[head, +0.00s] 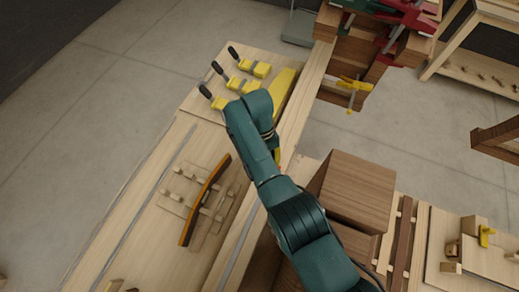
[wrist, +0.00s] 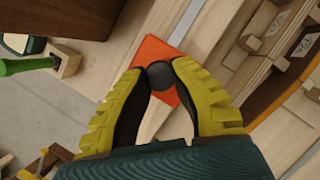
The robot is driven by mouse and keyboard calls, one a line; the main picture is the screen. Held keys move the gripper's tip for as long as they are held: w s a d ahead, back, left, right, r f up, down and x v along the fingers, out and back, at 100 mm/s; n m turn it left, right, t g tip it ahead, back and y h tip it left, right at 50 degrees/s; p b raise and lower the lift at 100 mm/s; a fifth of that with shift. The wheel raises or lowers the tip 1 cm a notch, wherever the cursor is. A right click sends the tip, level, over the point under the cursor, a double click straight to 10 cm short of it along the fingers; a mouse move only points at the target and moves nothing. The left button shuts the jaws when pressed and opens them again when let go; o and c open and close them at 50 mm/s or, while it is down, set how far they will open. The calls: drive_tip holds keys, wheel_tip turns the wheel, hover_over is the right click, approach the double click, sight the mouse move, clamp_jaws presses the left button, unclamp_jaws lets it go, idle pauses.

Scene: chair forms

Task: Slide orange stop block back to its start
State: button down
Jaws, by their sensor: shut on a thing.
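The orange stop block (wrist: 150,50) lies flat in the wrist view, at the end of a grey metal track strip (wrist: 186,22) set in the wooden bench. A round dark knob (wrist: 163,75) stands on the block. My gripper (wrist: 160,68) has yellow ribbed fingers with black pads, shut on this knob from both sides. The fingers cover the near part of the block. In the head view my green arm hides most of the gripper and block; only a small orange-red patch shows beside the arm.
In the head view, a curved dark strip with an orange edge (head: 205,200) sits among wooden pegs on the bench. Several yellow clamps (head: 242,85) lie at the bench's far end. A large brown wooden block (head: 355,190) stands close to the arm's right. Grey floor lies left.

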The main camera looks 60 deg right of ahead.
drive_tip(key=shift+d+f, duration=0.3)
drive_tip(key=shift+d, duration=0.15)
drive_tip(key=c, duration=0.8)
unclamp_jaws()
drive_tip(key=shift+d+r, duration=0.1)
drive_tip(key=shift+r, duration=0.05)
drive_tip(key=v, duration=1.2)
